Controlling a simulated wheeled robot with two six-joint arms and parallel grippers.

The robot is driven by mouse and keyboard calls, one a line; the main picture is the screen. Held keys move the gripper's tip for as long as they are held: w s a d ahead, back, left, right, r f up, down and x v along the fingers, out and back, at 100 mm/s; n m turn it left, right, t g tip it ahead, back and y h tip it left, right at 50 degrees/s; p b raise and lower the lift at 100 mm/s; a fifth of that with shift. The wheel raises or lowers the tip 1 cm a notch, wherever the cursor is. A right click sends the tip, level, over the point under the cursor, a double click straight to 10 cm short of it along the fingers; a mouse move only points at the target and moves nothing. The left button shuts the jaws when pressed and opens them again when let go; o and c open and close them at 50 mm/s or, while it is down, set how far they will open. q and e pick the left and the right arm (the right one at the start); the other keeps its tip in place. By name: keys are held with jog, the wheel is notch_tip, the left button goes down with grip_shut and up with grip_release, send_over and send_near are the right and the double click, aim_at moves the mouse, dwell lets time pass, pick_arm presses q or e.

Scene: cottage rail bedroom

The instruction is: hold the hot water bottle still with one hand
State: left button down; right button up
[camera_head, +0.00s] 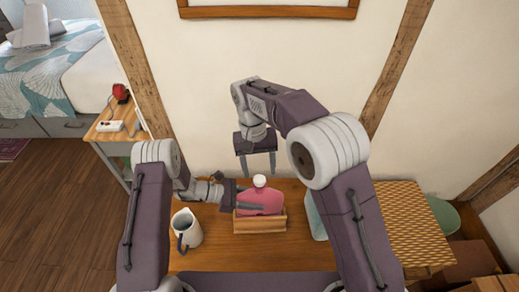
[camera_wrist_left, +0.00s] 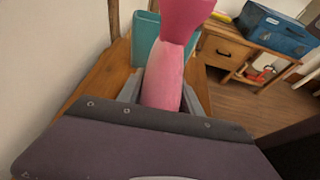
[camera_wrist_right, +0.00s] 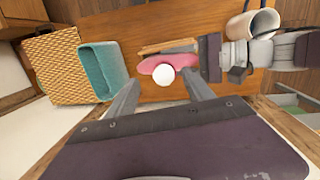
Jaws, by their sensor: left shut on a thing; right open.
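The pink hot water bottle (camera_head: 258,202) stands upright in a small wooden holder (camera_head: 260,223) on the table, with a white cap (camera_head: 259,181) on top. My left gripper (camera_head: 250,200) comes in from the left and is shut on the bottle; in the left wrist view the pink bottle (camera_wrist_left: 163,80) sits between its fingers. My right gripper (camera_head: 258,165) is open and empty, pointing down above and behind the bottle. In the right wrist view the white cap (camera_wrist_right: 163,75) and pink body (camera_wrist_right: 178,62) lie beyond its open fingers.
A white jug (camera_head: 186,230) stands left of the holder on the wooden table (camera_head: 225,257). A teal container (camera_head: 315,216) stands to the right, partly hidden by my right arm. The wall is close behind.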

jog(key=n, duration=0.6)
jog(key=shift+r+n, duration=0.3)
jog(key=n, duration=0.3)
jog(key=shift+r, duration=0.15)
jog(key=n, duration=0.6)
jog(key=shift+a+r, duration=0.1)
jog(key=shift+r, duration=0.3)
jog(key=n, duration=0.3)
jog(key=shift+r+n, duration=0.25)
jog(key=shift+n, duration=0.15)
jog(key=n, duration=0.3)
jog(key=r+n, duration=0.1)
jog(key=n, duration=0.2)
jog(key=shift+y, duration=0.3)
jog(key=r+n, duration=0.1)
jog(key=n, duration=0.1)
jog(key=r+n, duration=0.1)
jog(key=n, duration=0.1)
jog(key=r+n+t, duration=0.1)
jog(key=r+n, duration=0.1)
jog(key=shift+w+y, duration=0.25)
jog(key=shift+y, duration=0.05)
